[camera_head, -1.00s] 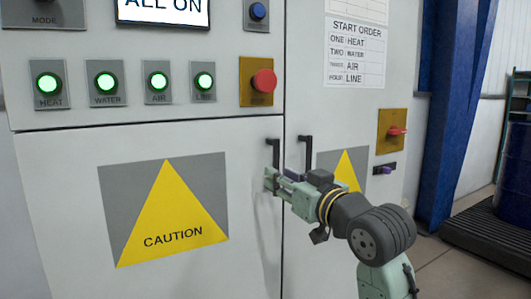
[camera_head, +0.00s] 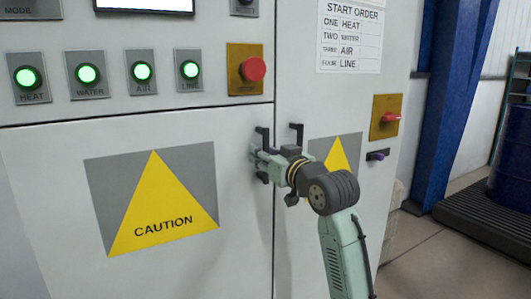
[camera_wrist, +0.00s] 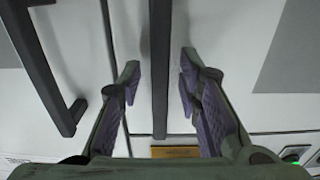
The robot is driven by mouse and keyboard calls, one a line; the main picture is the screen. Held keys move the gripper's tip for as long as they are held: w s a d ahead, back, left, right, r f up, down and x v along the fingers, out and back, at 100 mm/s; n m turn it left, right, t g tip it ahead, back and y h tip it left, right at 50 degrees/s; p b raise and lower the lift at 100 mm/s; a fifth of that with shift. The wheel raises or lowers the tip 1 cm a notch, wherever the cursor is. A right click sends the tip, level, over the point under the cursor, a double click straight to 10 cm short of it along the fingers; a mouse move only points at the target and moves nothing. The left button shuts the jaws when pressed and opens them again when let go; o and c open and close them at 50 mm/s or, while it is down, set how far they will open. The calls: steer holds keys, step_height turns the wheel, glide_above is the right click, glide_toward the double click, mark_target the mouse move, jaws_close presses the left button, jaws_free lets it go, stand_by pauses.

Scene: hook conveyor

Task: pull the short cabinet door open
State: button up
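The short cabinet door (camera_head: 55,215) is the lower left panel with a yellow caution triangle, and it looks closed. Its black upright handle (camera_head: 263,136) is near its right edge. My gripper (camera_head: 259,160) is at this handle in the head view and hides its middle. In the wrist view the handle (camera_wrist: 160,60) runs between the two purple-padded fingers of my gripper (camera_wrist: 159,78). The fingers are open, one on each side, with a gap to the bar on both sides.
A second black handle (camera_head: 298,132) on the taller right door (camera_head: 290,235) stands close beside; it also shows at left in the wrist view (camera_wrist: 42,65). Above are several green lit buttons and a red button (camera_head: 253,69). A red switch (camera_head: 390,117) and blue column (camera_head: 450,110) are right.

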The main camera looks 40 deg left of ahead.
steer(key=shift+c, duration=0.4)
jaws_close()
stand_by(0.4)
